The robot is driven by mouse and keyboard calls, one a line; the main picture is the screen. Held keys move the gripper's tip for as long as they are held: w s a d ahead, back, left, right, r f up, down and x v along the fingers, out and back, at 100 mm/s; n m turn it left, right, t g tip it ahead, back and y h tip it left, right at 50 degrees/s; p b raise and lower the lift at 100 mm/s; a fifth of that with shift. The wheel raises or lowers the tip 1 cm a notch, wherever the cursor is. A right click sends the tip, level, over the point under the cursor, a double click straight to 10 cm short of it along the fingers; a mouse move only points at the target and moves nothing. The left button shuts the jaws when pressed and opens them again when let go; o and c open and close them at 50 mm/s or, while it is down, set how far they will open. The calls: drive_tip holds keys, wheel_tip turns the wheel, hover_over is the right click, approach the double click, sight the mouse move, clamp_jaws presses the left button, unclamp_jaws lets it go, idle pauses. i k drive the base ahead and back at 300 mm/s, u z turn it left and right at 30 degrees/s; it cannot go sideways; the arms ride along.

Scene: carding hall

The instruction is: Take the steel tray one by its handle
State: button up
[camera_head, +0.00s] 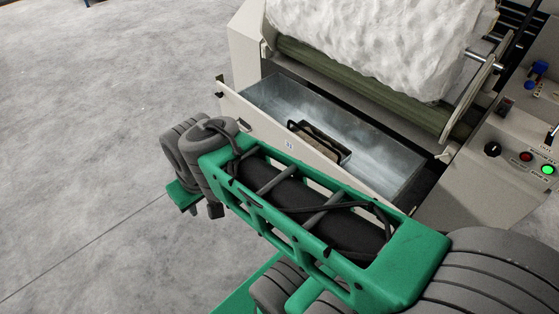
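A dark bar handle (318,133) stands up over the tray. My green and grey arm crosses in front of the drawer, from the lower right to the left. My gripper does not show clearly; the arm's end at the left is partly hidden behind my own links. I see nothing of mine touching the tray or its handle.
The open drawer (385,135) has a pale front panel (262,122) with a small label. Above it are a green roller (375,75) and a big white fibre roll (375,35). A control panel (510,150) with buttons is at right. Grey floor at left is clear.

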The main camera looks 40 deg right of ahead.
sight(312, 145)
drive_tip(key=u, duration=0.1)
drive_tip(key=i, duration=2.65)
drive_tip(key=z, duration=1.55)
drive_tip(key=i, duration=0.85)
drive_tip(key=z, duration=1)
drive_tip(key=i, duration=0.3)
drive_tip(key=z, duration=0.35)
